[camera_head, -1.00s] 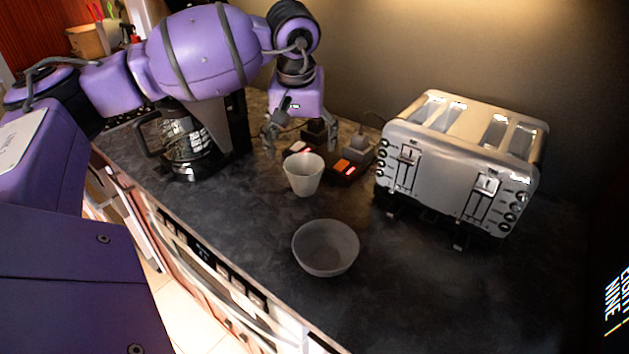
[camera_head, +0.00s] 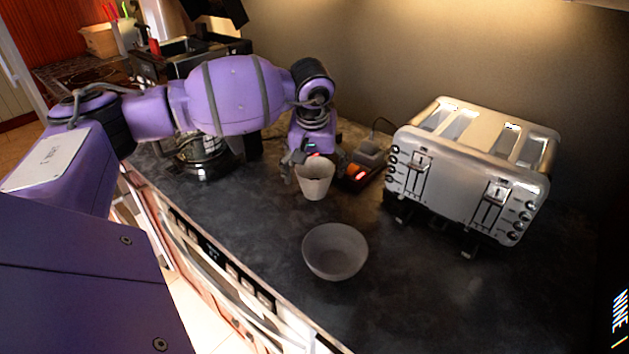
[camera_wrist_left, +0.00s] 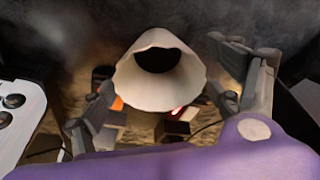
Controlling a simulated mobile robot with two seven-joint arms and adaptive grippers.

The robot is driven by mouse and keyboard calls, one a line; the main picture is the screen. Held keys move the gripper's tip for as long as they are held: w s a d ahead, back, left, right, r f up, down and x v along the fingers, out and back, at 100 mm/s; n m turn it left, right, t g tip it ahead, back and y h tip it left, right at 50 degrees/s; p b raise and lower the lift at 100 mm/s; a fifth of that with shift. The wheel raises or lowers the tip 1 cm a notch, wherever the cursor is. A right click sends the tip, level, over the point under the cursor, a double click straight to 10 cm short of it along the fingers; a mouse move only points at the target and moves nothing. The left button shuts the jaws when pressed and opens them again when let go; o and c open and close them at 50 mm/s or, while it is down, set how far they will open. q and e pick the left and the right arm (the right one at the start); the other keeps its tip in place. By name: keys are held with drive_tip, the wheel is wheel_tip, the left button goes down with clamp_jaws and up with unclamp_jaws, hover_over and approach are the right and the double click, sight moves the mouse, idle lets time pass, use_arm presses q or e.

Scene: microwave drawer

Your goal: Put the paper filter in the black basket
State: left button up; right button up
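The paper filter (camera_head: 315,182), a pale cup shape with a wavy rim, stands upright on the dark counter. It also shows in the left wrist view (camera_wrist_left: 158,80), between my spread fingers. My left gripper (camera_head: 306,165) is low, right behind and beside the filter. Its fingers (camera_wrist_left: 165,98) stand open on both sides with gaps visible in the wrist view; contact is not clear. The basket (camera_head: 335,252), a dark grey round bowl, sits empty on the counter in front of the filter. My right gripper is out of view.
A silver toaster (camera_head: 468,172) stands at the right. A power strip (camera_head: 362,165) with a red light lies behind the filter. A coffee maker with a glass pot (camera_head: 200,155) is left, partly behind my arm. The counter right of the basket is clear.

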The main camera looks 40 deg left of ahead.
use_arm(q)
drive_tip(key=c, duration=0.9)
drive_tip(key=shift+r, duration=0.1)
